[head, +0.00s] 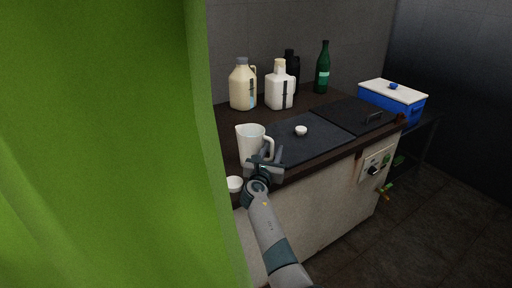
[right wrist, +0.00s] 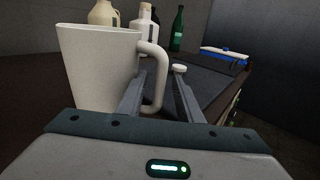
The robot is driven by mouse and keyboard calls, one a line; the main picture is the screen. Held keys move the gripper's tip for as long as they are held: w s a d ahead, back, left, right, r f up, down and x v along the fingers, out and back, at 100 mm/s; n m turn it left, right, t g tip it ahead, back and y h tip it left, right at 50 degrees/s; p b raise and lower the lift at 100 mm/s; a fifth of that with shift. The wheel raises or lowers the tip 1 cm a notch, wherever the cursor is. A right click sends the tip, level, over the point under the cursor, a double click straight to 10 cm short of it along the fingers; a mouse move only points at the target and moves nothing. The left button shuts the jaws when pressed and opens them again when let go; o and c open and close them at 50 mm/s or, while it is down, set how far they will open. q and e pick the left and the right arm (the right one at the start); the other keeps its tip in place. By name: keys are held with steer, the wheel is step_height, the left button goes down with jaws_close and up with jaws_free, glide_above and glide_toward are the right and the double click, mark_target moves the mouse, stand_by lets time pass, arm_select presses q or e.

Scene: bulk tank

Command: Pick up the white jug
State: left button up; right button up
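The white jug (head: 249,143) stands upright on the dark counter at its near left end, its handle to the right. In the right wrist view the jug (right wrist: 92,75) fills the left side, close to the camera. My right gripper (head: 266,160) is at the jug's handle side. In the right wrist view its two fingers (right wrist: 161,88) are spread, with the jug's handle (right wrist: 158,70) between them and a gap on the right. The left finger overlaps the edge of the jug's body; contact cannot be told. My left gripper is not in view.
A small white bowl (head: 234,184) sits near the counter's front edge. A small white cup (head: 301,131) is on the dark panel. A cream jug (head: 243,88), a white bottle (head: 280,91) and a green bottle (head: 322,72) stand behind. A green curtain (head: 100,150) blocks the left side.

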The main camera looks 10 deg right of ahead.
steer(key=shift+s+a+r, duration=0.15)
steer(key=shift+a+r, duration=0.05)
steer(key=shift+f, duration=0.1)
jaws_close()
stand_by(1.3)
